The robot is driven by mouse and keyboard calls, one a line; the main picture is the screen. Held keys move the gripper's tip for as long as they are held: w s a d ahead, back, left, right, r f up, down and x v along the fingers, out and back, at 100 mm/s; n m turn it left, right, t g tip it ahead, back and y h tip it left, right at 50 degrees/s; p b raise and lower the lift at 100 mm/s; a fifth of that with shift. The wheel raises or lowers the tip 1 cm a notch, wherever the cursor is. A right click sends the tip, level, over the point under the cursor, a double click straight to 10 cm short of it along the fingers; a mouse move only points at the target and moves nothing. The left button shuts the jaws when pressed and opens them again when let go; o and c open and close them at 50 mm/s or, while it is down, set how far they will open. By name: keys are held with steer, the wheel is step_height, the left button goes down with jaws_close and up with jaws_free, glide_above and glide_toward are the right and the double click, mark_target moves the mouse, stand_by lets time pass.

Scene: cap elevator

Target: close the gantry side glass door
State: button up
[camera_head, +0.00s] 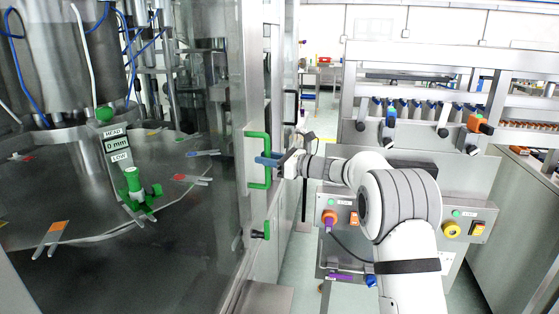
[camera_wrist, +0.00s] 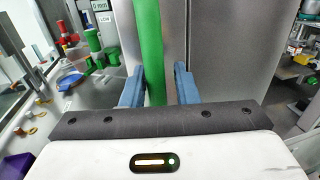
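A glass door (camera_head: 215,225) with a metal frame stands at the left in the head view. Its upright green handle (camera_head: 250,146) is on the frame. The handle also crosses the upper middle of the wrist view (camera_wrist: 150,50). My gripper (camera_head: 262,160) is at the handle, with its blue fingers pointing left. In the wrist view my gripper (camera_wrist: 160,82) is open, with one finger on each side of the handle. A gap shows between the handle and the right finger; whether the left finger touches it I cannot tell. How far the door stands open is unclear.
A green latch (camera_head: 261,231) sits lower on the frame. A black handle (camera_head: 291,107) is just behind. A control panel (camera_head: 470,228) with buttons stands behind my arm at the right. Open floor (camera_head: 308,250) shows between the door frame and the panel.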

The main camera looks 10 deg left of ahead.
steer(key=shift+o, duration=0.5)
steer(key=shift+s+a, duration=0.2)
steer(key=shift+a, duration=0.05)
steer(key=shift+d+f, duration=0.1)
steer(key=shift+d, duration=0.3)
steer(key=b+v, duration=0.1)
steer(key=v, duration=0.6)
steer(key=shift+s, duration=0.1)
